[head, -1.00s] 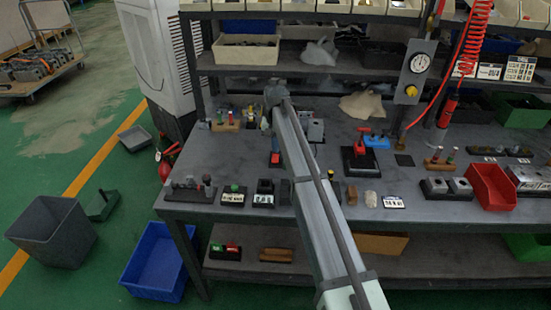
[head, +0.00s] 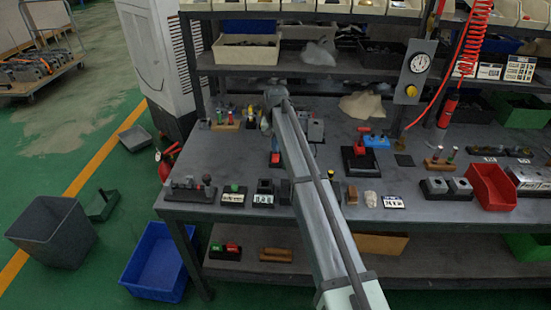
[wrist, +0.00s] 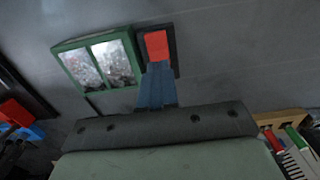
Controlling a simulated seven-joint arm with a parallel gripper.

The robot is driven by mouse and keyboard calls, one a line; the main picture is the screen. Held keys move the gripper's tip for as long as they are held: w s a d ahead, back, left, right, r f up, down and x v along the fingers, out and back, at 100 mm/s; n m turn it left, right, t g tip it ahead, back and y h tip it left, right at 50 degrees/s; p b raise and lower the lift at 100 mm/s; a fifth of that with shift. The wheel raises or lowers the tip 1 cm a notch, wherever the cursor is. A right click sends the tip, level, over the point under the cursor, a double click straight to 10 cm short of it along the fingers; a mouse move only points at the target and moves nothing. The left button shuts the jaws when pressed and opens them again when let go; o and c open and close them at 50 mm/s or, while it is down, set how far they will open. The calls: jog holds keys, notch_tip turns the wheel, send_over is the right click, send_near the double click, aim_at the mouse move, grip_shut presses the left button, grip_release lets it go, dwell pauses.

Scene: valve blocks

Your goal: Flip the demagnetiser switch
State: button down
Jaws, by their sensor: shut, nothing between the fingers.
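A red rocker switch (wrist: 157,45) in a dark rectangular frame shows near the top middle of the wrist view; I take it to be the demagnetiser switch. In the head view the red part (head: 275,159) shows on the bench, just left of my arm. My gripper (wrist: 157,68) has its blue-grey fingers together with nothing between them. The fingertips overlap the lower edge of the red rocker in the wrist view; I cannot tell whether they touch it. The near end of the switch's frame is hidden behind the fingers.
A green-framed box with two shiny panels (wrist: 97,60) stands beside the switch in the wrist view. A wooden block with coloured pegs (wrist: 285,135) is at lower right. In the head view, a blue-and-red part (head: 375,140) and a red bin (head: 492,188) lie farther right.

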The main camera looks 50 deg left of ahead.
jog(key=shift+f, duration=0.9)
dwell(0.6)
jog(key=shift+r, duration=3.5)
